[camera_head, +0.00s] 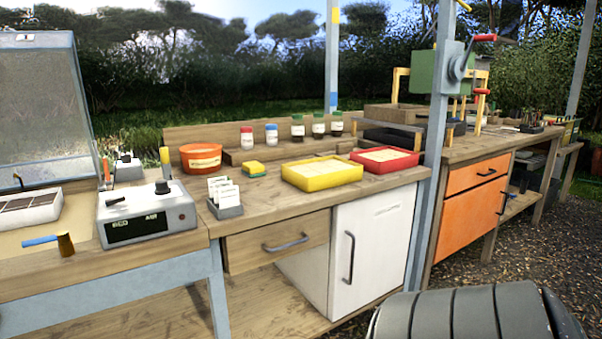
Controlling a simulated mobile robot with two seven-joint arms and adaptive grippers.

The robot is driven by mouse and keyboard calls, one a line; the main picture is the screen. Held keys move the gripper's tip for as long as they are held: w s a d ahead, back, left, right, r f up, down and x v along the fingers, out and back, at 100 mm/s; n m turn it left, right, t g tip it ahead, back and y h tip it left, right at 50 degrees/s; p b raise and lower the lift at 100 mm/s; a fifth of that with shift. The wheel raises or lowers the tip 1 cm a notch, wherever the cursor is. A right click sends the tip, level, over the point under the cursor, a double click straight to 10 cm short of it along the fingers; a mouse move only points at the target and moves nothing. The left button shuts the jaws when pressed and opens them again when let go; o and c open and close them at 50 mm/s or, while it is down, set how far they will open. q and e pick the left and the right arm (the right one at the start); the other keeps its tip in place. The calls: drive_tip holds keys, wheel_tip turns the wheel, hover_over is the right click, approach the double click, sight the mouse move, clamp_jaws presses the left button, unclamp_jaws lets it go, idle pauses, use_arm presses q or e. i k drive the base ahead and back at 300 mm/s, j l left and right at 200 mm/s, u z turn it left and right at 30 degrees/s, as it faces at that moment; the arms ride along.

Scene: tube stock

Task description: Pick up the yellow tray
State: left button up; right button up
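The yellow tray (296,181) sits flat on the wooden workbench, right of the middle of the view. It is shallow, with a pale, grainy-looking filling inside. A similar red tray (401,167) stands just behind it to the right. Neither of my grippers shows in the head view.
Several small bottles (298,128) stand behind. A blue-grey post (433,170) rises right of the red tray. A dark ribbed seat-like object (470,318) is at lower right.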

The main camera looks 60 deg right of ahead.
sight(314, 174)
drive_tip(key=k+l+u, duration=0.15)
drive_tip(key=l, duration=0.2)
drive_tip(key=k+l+u, duration=0.15)
drive_tip(key=l, duration=0.2)
drive_tip(key=k+l+u, duration=0.2)
drive_tip(key=l, duration=0.15)
drive_tip(key=k+l, duration=0.15)
drive_tip(key=l, duration=0.2)
drive_tip(key=k+l+u, duration=0.1)
drive_tip(key=k+l, duration=0.25)
drive_tip(key=l, duration=0.3)
drive_tip(key=u, duration=0.05)
